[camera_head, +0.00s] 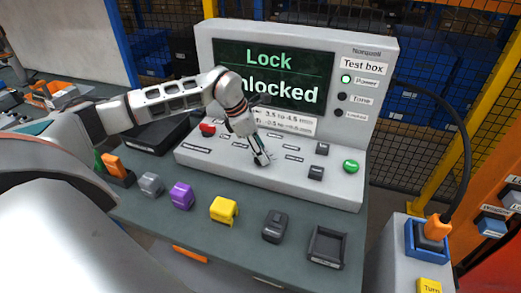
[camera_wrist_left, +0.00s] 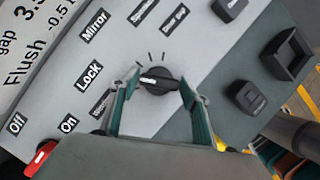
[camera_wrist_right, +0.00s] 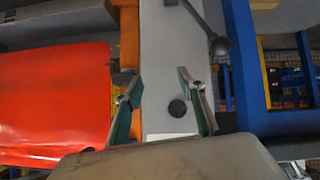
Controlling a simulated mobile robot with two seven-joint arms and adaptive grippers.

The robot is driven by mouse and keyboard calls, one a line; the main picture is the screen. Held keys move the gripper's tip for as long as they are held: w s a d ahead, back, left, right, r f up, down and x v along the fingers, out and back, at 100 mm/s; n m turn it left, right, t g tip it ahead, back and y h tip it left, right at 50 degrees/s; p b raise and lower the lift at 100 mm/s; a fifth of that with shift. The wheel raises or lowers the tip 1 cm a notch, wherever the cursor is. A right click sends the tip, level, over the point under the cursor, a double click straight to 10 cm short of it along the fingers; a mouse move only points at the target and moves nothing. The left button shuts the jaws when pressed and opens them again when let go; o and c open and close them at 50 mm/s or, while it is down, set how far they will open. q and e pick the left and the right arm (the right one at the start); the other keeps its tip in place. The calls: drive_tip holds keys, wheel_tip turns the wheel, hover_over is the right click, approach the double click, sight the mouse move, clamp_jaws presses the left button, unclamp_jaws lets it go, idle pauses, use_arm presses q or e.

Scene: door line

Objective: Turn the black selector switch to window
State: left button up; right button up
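The black selector switch (camera_wrist_left: 158,80) is a round knob with a white mark on a grey sloped panel. In the left wrist view the mark lies on the knob's left side. Short tick lines show above the knob. My left gripper (camera_wrist_left: 158,83) is open, one finger on each side of the knob, with visible gaps. Its left finger partly covers a label that seems to read Window (camera_wrist_left: 101,102). In the head view my left gripper (camera_head: 260,157) is over the test box panel (camera_head: 330,190) and hides the switch. My right gripper (camera_wrist_right: 165,90) is open and empty.
The screen (camera_head: 275,75) reads "Lock" and "Unlocked". A red switch (camera_head: 207,129), black buttons (camera_head: 316,172) and a green button (camera_head: 351,166) share the panel. Several coloured blocks, including a yellow one (camera_head: 224,209), stand along the table front. Right wrist view: a red-orange surface (camera_wrist_right: 55,100).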

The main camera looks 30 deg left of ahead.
use_arm(q)
drive_tip(key=c, duration=0.4)
drive_tip(key=shift+c, duration=0.2)
use_arm(e)
drive_tip(key=shift+w, duration=0.1)
use_arm(q)
drive_tip(key=n, duration=0.2)
drive_tip(key=shift+n+t+y+b, duration=0.3)
drive_tip(key=shift+t+b, duration=0.05)
drive_tip(key=shift+t, duration=0.05)
drive_tip(key=shift+d+n+y, duration=0.1)
drive_tip(key=shift+n+y, duration=0.3)
drive_tip(key=shift+n, duration=0.5)
drive_tip(key=shift+n+t+b, duration=0.3)
drive_tip(key=shift+n+b, duration=0.15)
drive_tip(key=shift+n, duration=0.15)
use_arm(e)
drive_tip(key=shift+w+a+r+t+y, duration=0.25)
drive_tip(key=shift+w+a+t+y, duration=0.1)
drive_tip(key=shift+a, duration=0.35)
use_arm(q)
drive_tip(key=shift+y, duration=0.3)
use_arm(e)
drive_tip(key=shift+a, duration=0.15)
use_arm(q)
drive_tip(key=o, duration=1.1)
use_arm(e)
drive_tip(key=shift+d, duration=0.2)
